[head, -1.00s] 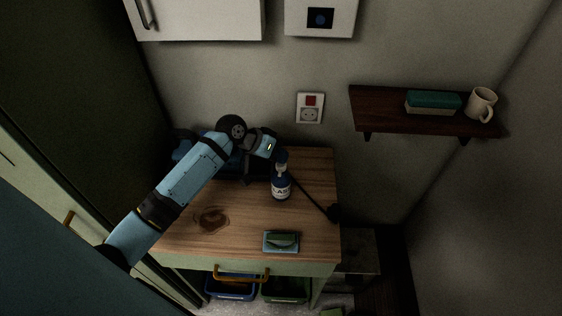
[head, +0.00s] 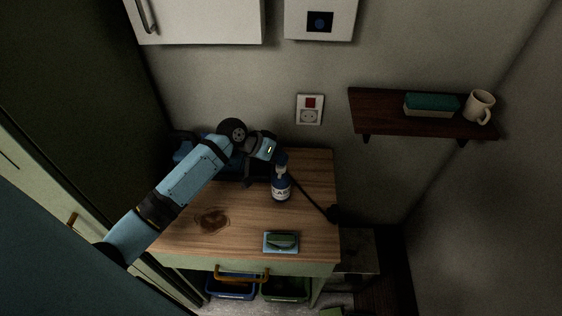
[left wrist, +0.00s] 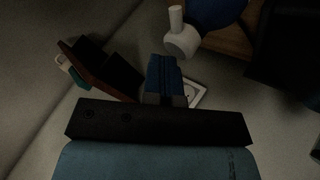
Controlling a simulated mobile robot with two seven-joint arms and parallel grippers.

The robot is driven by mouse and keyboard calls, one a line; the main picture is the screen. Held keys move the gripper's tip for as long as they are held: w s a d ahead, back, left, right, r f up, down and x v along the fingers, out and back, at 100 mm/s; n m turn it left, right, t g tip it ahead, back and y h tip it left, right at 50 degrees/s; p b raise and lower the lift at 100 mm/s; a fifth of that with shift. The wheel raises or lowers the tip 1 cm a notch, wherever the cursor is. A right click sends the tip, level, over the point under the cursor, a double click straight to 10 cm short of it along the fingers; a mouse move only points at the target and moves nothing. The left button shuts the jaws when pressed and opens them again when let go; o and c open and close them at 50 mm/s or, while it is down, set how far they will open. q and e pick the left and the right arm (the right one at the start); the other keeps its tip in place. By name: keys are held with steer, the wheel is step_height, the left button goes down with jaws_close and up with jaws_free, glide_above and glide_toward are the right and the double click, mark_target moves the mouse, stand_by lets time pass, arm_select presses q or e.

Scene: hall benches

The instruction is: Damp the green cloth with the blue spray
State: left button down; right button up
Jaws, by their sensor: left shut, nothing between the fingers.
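The blue spray bottle (head: 281,189) stands upright on the wooden bench top, with a pale label and a pale spray head. A green folded piece (head: 282,239), apparently the green cloth, lies on a light blue flat piece near the bench's front edge. My left gripper (head: 281,157) is right at the top of the bottle, behind or above its spray head; I cannot tell whether they touch. In the left wrist view its blue fingers (left wrist: 164,75) are together and empty, with the white spray head (left wrist: 181,40) beyond them. My right gripper is not in view.
A dark stain (head: 212,221) marks the bench top (head: 240,238). A thin dark rod or cord ends in a black knob (head: 333,214) at the right edge. A wall shelf (head: 385,112) holds a teal-topped block (head: 431,105) and a mug (head: 479,106). Blue and green bins sit below.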

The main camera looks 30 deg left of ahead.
arm_select(q)
steer(key=shift+r, duration=3.05)
